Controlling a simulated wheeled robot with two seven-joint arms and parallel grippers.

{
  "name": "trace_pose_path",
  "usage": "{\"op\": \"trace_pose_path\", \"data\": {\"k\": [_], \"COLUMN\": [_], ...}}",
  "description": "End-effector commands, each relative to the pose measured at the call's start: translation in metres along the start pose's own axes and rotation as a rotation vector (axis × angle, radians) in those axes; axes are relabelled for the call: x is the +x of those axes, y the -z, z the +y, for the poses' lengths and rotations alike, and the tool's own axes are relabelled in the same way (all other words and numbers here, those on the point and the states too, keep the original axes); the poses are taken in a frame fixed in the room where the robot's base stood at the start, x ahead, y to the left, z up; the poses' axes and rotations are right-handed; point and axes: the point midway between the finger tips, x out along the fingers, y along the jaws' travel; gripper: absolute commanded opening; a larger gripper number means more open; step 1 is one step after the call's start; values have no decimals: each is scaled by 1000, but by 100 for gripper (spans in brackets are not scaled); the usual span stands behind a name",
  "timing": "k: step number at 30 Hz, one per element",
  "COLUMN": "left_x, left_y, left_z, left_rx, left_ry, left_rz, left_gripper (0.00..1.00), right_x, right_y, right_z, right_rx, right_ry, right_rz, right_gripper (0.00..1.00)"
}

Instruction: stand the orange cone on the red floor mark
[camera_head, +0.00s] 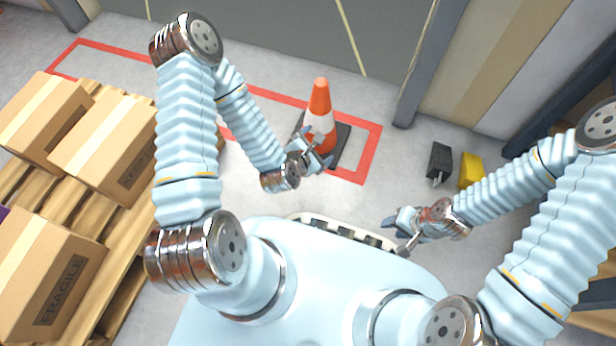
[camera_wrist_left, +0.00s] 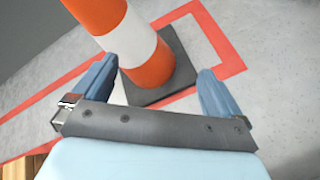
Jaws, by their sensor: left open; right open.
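The orange cone (camera_head: 320,99) has a white band and a dark square base (camera_head: 343,140). It stands upright on the floor, inside the right end of the red floor mark (camera_head: 369,150), a rectangular outline. My left gripper (camera_head: 317,158) is open, just in front of the cone. In the left wrist view the cone (camera_wrist_left: 150,62) rises between and beyond the open fingers of my left gripper (camera_wrist_left: 160,88), with no clear contact. The near part of the cone's base is partly hidden by my gripper in the head view. My right gripper (camera_head: 396,231) is open and empty, low in front of my base.
Cardboard boxes (camera_head: 100,142) sit on a wooden pallet (camera_head: 80,205) at the left. A black object (camera_head: 439,160) and a yellow object (camera_head: 470,169) stand on the floor at the right. A grey post (camera_head: 425,70) rises behind. The floor between the cone and my base is clear.

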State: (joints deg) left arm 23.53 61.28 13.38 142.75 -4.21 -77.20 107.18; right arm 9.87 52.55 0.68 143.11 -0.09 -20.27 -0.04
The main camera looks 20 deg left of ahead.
Motion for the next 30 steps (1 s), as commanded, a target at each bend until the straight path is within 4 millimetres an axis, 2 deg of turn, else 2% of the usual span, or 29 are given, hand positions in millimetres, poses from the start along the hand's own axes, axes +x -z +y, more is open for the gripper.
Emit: {"op": "trace_pose_path", "data": {"k": [3,6,9,12,15,18,30], "left_x": [-6,-19,-38,-56,-70,-78,-80], "left_y": [16,34,50,61,68,72,73], "left_z": [-35,-61,-80,-92,-98,-101,-102], "left_rx": [528,972,1347,1622,1791,1874,1897], "left_ry": [229,444,645,800,897,945,957], "left_rz": [39,-2,-109,-245,-365,-437,-459], "left_gripper": [100,100,100,100,100,100,100], "right_x": [0,0,0,0,0,0,0], "right_y": [0,0,0,0,0,0,0], "right_z": [0,0,0,0,0,0,0], "right_rx": [0,0,0,0,0,0,0], "right_ry": [0,0,0,0,0,0,0], "right_rz": [0,0,0,0,0,0,0], "right_gripper": [43,43,43,43,43,43,43]}}
